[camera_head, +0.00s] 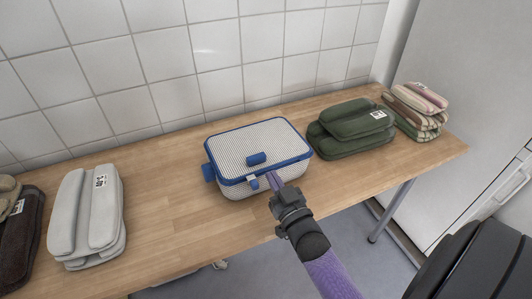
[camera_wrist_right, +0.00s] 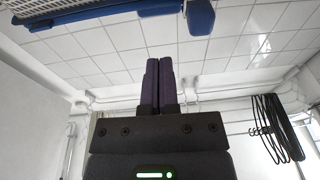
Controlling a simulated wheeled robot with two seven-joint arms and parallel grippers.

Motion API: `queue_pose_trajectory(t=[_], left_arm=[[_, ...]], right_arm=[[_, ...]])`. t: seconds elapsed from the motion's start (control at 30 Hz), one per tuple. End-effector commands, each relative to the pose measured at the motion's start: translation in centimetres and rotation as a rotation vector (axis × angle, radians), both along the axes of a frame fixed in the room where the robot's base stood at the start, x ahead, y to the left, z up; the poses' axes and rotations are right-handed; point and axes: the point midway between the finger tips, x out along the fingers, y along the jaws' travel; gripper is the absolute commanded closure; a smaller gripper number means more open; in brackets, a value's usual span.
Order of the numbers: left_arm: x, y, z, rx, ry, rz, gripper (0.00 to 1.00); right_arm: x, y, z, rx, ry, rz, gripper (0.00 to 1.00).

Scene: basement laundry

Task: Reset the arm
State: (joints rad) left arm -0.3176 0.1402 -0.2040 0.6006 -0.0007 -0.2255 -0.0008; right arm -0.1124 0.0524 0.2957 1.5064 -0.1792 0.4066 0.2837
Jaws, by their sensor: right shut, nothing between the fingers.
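My right gripper (camera_head: 273,181) is at the front of a white box with a blue rim (camera_head: 218,182), close to its front latch. In the right wrist view the two fingers (camera_wrist_right: 157,82) are together, with nothing between them. The box's blue edge (camera_wrist_right: 95,17) and a blue latch (camera_wrist_right: 200,17) show at the top of that view. The box stands on the wooden table with its lid down. I cannot tell whether the gripper touches it. My left gripper is not in view.
On the wooden table (camera_head: 165,220) are a light grey folded stack (camera_head: 88,217), a dark brown bundle (camera_head: 20,240), a green folded stack (camera_head: 350,128) and a striped stack (camera_head: 415,108). A tiled wall stands behind. A grey cabinet (camera_head: 460,90) is at the right. Bare tabletop lies left of the box.

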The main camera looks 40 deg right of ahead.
Motion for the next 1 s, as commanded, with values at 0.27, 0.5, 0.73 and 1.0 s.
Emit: queue_pose_trajectory(t=[0.27,0.5,0.73,1.0], left_arm=[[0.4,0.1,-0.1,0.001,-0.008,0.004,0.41],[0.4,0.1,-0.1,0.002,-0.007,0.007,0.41],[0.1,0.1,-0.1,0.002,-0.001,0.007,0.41],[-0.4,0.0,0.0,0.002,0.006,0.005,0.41]], right_arm=[[-0.9,0.3,-0.9,0.001,0.019,-0.001,1.00],[-3.6,4.0,-4.4,0.027,0.536,0.016,1.00],[-10.1,8.6,-6.3,0.034,0.994,0.101,1.00],[-18.1,12.4,-5.6,0.013,1.384,0.232,1.00]])
